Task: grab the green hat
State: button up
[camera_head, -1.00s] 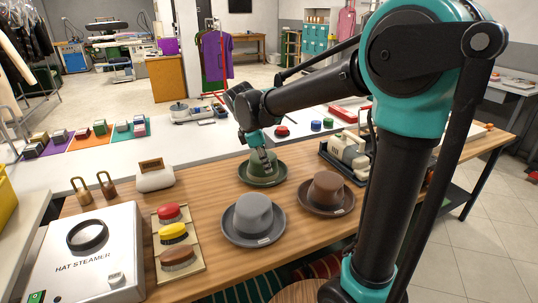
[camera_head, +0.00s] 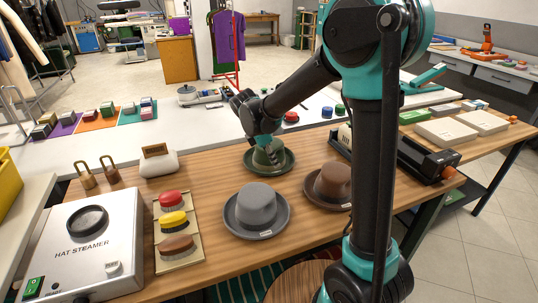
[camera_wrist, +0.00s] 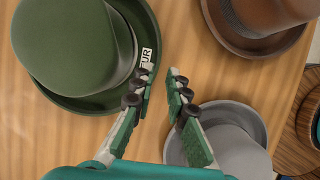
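The green hat (camera_head: 282,166) sits brim-down on the wooden table, behind the grey hat (camera_head: 256,206) and left of the brown hat (camera_head: 330,184). My gripper (camera_head: 270,150) points down at it and hides part of its crown. In the wrist view the green hat (camera_wrist: 75,45) fills the upper left, with a white label on its brim. My gripper (camera_wrist: 160,78) is open there, with a narrow gap between the fingertips. The left finger overlaps the brim's right edge; I cannot tell whether it touches. The grey hat (camera_wrist: 228,152) lies beyond the right finger.
A hat steamer (camera_head: 90,245) and a board of brushes (camera_head: 178,262) stand at the left of the table. A white-and-brown block (camera_head: 158,163) is behind them. A black machine (camera_head: 425,160) is right of the brown hat. Bare wood surrounds the hats.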

aim_at(278, 169)
jog(key=shift+x, duration=2.9)
jog(key=shift+a, duration=0.1)
jog(key=shift+c, duration=0.3)
grip_shut()
